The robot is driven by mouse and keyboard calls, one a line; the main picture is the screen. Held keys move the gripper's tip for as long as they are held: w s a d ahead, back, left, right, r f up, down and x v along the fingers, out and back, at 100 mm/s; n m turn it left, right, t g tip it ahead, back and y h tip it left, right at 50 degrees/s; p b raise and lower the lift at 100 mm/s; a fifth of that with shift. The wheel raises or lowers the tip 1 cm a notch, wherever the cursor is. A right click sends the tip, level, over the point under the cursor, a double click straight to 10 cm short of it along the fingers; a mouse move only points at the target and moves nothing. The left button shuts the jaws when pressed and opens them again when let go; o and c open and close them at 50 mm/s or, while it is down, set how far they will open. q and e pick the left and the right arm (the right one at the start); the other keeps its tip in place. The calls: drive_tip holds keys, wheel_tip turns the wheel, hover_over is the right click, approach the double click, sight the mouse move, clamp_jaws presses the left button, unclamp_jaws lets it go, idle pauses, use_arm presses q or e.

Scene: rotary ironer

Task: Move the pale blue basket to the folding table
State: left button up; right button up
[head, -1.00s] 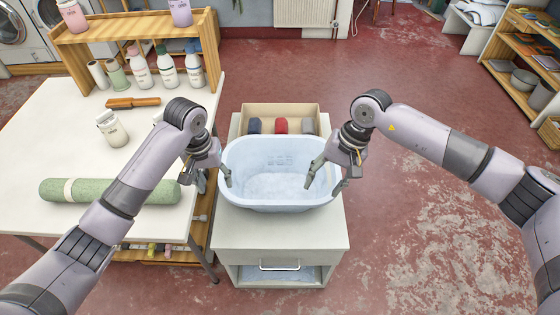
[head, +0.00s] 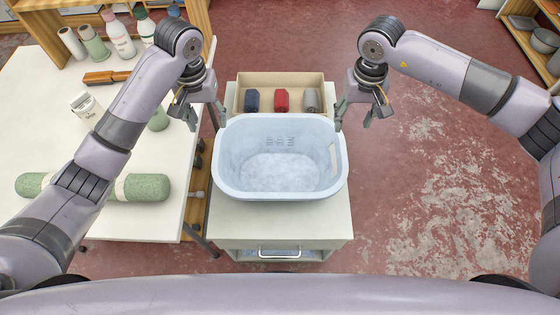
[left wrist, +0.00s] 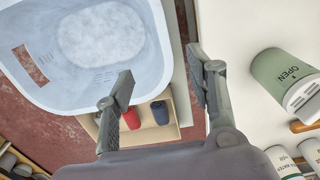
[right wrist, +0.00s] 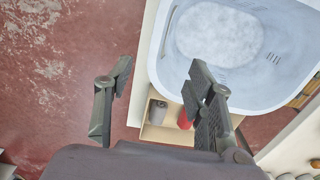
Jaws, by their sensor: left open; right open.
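The pale blue basket (head: 280,187) sits upright on a white cabinet and looks empty. A white table on the left (head: 40,112) appears to be the folding table. My left gripper (head: 207,117) is open and empty near the basket's far left corner. My right gripper (head: 353,120) is open and empty near its far right corner. In the left wrist view the basket (left wrist: 70,95) is beside one finger of the open gripper (left wrist: 158,70). In the right wrist view the basket (right wrist: 165,80) is beside one finger of the open gripper (right wrist: 160,72).
The cabinet top (head: 280,215) also holds a tray (head: 262,79) with dark, red and grey rolls behind the basket. On the table are a green roll (head: 145,187), a jar (head: 85,105), a brush (head: 105,77) and bottles. Red floor is clear at right.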

sight(218, 152)
use_arm(q)
wheel_tip(218, 152, down, 17)
drive_tip(key=shift+r, duration=0.1)
use_arm(e)
wheel_tip(218, 152, down, 17)
drive_tip(key=shift+r, duration=0.1)
drive_tip(key=shift+c, duration=0.2)
use_arm(q)
clamp_jaws()
use_arm(e)
clamp_jaws()
drive_tip(key=shift+r, duration=0.1)
